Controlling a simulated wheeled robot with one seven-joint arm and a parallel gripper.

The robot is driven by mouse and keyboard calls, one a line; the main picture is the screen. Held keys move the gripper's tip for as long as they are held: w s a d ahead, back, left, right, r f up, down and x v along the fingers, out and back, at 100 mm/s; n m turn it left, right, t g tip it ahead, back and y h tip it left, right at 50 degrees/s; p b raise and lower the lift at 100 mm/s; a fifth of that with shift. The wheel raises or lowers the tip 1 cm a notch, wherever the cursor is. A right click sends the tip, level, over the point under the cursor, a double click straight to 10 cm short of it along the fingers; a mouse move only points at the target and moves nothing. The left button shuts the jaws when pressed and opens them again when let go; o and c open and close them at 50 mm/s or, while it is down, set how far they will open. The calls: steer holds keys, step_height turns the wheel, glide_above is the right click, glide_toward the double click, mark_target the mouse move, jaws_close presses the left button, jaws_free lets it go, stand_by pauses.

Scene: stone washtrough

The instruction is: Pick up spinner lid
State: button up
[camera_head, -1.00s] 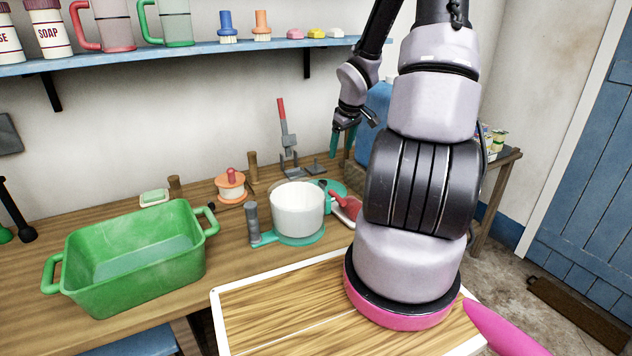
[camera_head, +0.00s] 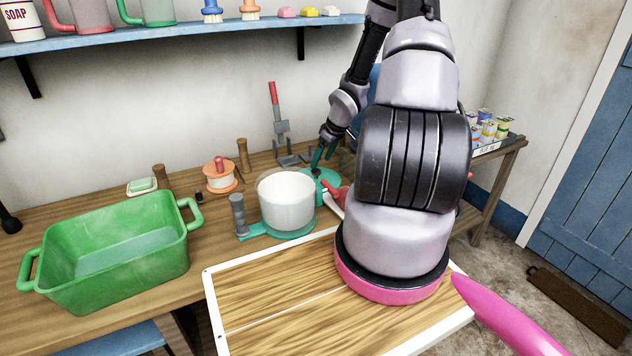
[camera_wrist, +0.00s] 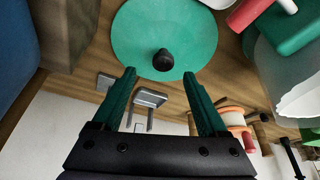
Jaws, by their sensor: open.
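The spinner lid (camera_wrist: 163,32) is a flat teal-green disc with a black knob (camera_wrist: 163,60) in the wrist view. In the head view, the lid (camera_head: 330,181) lies on the wooden counter behind the white bowl and is partly hidden. My gripper (camera_wrist: 160,74) is open and empty. In the wrist view its green fingers are spread to either side, with the knob just beyond the tips and roughly centred between them. In the head view my gripper (camera_head: 321,157) hangs just above the lid; the exact gap is hard to tell.
A white spinner bowl (camera_head: 286,205) on a teal base stands just in front of the lid. A red-handled object (camera_head: 337,193) lies close by.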

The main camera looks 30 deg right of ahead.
mark_target(316, 170)
steer(key=x, duration=0.3)
steer(key=shift+a+f, duration=0.3)
steer(key=shift+a, duration=0.05)
steer(key=shift+w+f, duration=0.15)
steer(key=shift+f, duration=0.3)
jaws_close()
